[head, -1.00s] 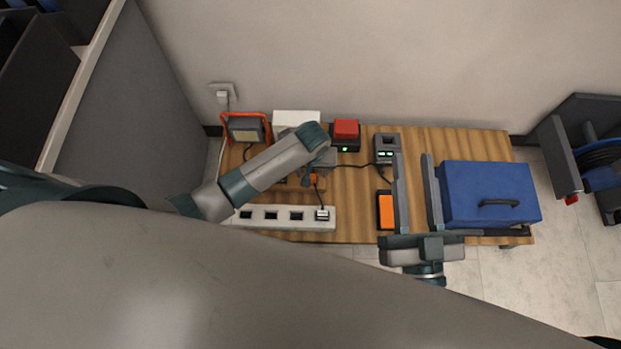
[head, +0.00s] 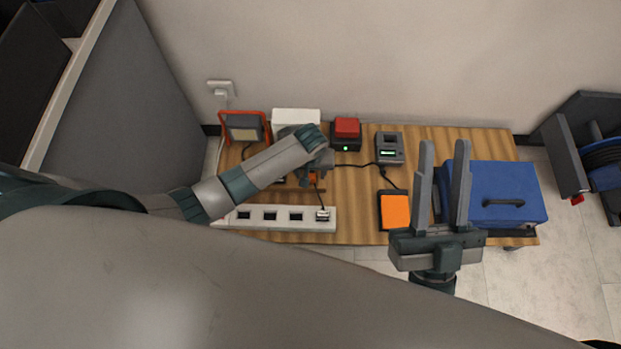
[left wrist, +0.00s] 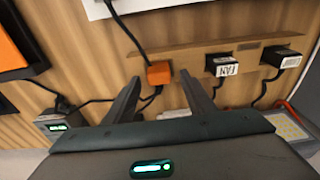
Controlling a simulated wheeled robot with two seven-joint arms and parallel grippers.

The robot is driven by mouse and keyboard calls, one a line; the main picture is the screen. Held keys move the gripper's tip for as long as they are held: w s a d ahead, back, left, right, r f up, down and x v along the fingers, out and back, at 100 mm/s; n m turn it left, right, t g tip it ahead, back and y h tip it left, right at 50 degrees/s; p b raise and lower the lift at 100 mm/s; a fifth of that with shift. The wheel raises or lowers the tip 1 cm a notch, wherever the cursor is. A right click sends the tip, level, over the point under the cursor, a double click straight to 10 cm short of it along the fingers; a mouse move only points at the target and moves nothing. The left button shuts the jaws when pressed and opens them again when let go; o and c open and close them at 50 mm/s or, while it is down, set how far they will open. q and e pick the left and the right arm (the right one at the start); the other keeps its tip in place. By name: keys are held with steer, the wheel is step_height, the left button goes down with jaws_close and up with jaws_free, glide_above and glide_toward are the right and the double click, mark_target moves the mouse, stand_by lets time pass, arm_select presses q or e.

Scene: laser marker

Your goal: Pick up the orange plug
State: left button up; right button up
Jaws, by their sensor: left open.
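The orange plug (left wrist: 159,73) stands at the edge of a wooden strip (left wrist: 215,55), with a black cable running from it. It shows only as a small orange patch (head: 312,177) in the head view, mostly hidden under my left arm. My left gripper (left wrist: 162,84) is open and empty. In the left wrist view its two fingertips are to either side of the plug. I cannot tell whether they touch it. In the head view the gripper's fingers (head: 312,172) are largely hidden. My right gripper (head: 444,146) is open and empty, near the table's front right.
Black plugs, one labelled FAN (left wrist: 222,66), sit beside the orange one. A white power strip (head: 270,217) lies at the table's front. An orange-faced box (head: 395,210), a charger (head: 389,147), a red-topped box (head: 346,130) and a blue toolbox (head: 510,190) are further right.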

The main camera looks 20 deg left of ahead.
mark_target(311, 174)
arm_select(q)
steer(key=c, duration=1.2)
steer(key=shift+r, duration=0.1)
